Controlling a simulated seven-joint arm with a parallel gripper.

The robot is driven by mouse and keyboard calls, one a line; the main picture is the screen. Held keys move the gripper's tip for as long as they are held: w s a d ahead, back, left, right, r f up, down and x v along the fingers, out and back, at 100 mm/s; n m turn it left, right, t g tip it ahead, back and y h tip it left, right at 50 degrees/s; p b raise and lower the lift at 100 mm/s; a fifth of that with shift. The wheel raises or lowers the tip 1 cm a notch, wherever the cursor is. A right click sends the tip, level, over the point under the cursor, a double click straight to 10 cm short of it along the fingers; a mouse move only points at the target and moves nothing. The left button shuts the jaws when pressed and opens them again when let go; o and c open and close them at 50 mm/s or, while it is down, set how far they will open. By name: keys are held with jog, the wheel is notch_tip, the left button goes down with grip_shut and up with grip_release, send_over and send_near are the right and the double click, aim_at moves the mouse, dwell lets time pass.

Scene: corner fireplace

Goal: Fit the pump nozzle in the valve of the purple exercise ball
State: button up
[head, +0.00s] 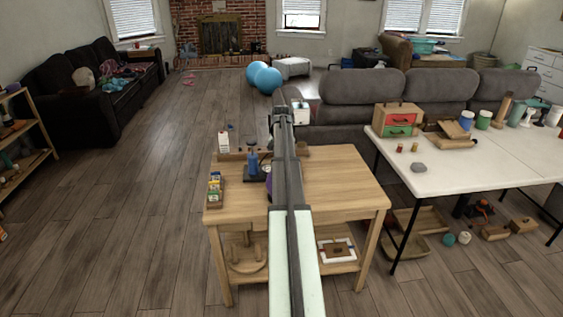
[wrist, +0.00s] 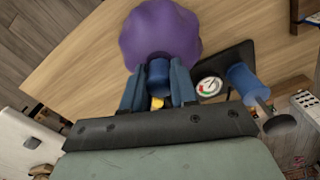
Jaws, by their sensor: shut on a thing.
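In the wrist view, the purple exercise ball (wrist: 160,32) sits on the wooden table just beyond my fingertips. My gripper (wrist: 158,82) is shut on a blue cylindrical piece, the pump nozzle (wrist: 158,74), with a brass-coloured bit showing nearer the wrist. The nozzle's far end is at the ball's near side. The valve is hidden, and I cannot tell whether the nozzle is in it. The pump, with a round gauge (wrist: 209,87) and blue cylinder (wrist: 243,78), stands to the right. In the head view, the pump (head: 253,165) shows left of my arm, which mostly hides the ball (head: 268,181).
On the wooden table (head: 335,180), a tray of small colourful packets (head: 215,190) and a white carton (head: 224,138) stand left of the pump. The tabletop right of my arm is mostly clear. A white table (head: 465,165) and grey sofa (head: 350,98) stand to the right and behind.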

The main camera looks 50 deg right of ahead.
jog(key=shift+f, duration=0.35)
jog(key=o, duration=1)
notch_tip(320, 180, up, 14)
jog(key=shift+f, duration=0.1)
dwell(0.4)
